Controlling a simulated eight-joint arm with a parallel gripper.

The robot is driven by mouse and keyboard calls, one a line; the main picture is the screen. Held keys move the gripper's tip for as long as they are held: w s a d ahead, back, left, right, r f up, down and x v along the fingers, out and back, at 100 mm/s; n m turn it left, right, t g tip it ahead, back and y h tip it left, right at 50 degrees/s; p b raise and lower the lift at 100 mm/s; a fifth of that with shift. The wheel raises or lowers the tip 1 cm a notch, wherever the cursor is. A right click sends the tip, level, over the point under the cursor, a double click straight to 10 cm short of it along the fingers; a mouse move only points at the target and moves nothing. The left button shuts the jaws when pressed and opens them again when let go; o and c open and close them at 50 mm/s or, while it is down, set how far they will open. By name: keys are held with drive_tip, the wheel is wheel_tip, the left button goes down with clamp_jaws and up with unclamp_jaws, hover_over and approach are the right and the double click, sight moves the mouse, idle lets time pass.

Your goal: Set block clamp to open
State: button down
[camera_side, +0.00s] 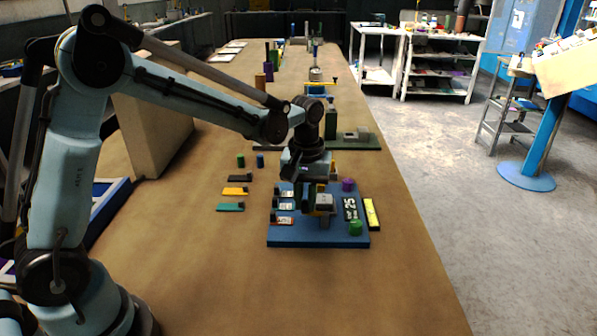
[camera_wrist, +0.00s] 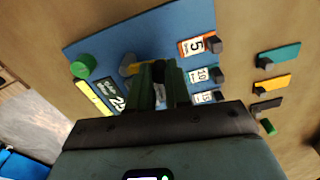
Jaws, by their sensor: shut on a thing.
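A blue board (camera_side: 290,241) lies on the bench under my gripper (camera_side: 313,203), which points down at its middle. In the wrist view the fingers (camera_wrist: 159,88) are close together around a dark knob (camera_wrist: 158,68), apparently the block clamp's handle. A yellow-grey part (camera_wrist: 130,67) sits beside it. In the side view a grey block (camera_side: 325,202) shows at the fingers. The fingers hide much of the clamp, so its setting is unclear. The board also carries number tags (camera_wrist: 195,46) with dark pegs, a black display panel (camera_side: 350,208) and a green knob (camera_side: 355,228).
A purple knob (camera_side: 348,185) stands at the board's far right, and a yellow strip (camera_side: 371,214) lies along its right edge. Black, yellow (camera_side: 235,191) and teal (camera_side: 230,207) plates lie left of it. A green cylinder (camera_side: 241,161) stands behind them. The near bench is clear.

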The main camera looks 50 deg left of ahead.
sight(305, 203)
drive_tip(key=shift+s+d+n, duration=0.2)
drive_tip(key=shift+s+n, duration=0.1)
drive_tip(key=shift+n, duration=0.6)
drive_tip(key=c, duration=1.1)
unclamp_jaws()
drive_tip(key=shift+o, duration=0.2)
drive_tip(key=shift+r, duration=0.15)
wheel_tip(305, 203, up, 12)
